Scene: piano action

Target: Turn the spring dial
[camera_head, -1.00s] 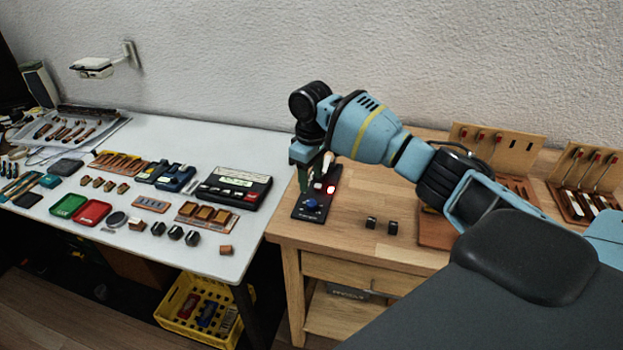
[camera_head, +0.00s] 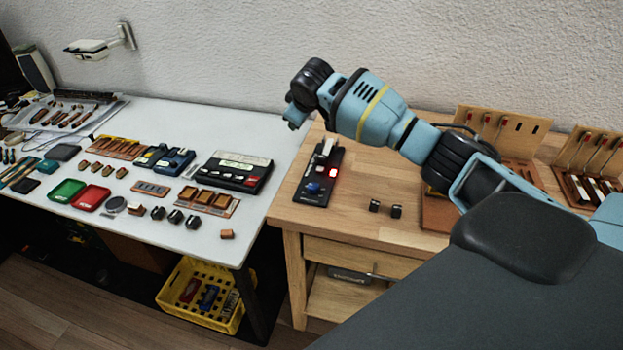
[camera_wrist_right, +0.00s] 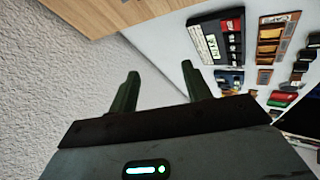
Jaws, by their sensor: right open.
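A black panel (camera_head: 309,203) lies on the wooden bench. It carries a blue knob (camera_head: 313,187), a red lit light (camera_head: 333,173) and a pale lever (camera_head: 325,149). I cannot tell for sure which of these is the spring dial; the blue knob looks most like a dial. My right gripper (camera_head: 291,117) is raised above and behind the panel, apart from it. In the right wrist view its two fingers (camera_wrist_right: 161,88) are spread, with nothing between them. The panel is not visible in that view. My left gripper is not in view.
Wooden key models (camera_head: 590,178) stand at the far right. A white table (camera_head: 150,240) to the left holds a black meter (camera_head: 236,172), trays and several small parts. The wall is close behind the gripper.

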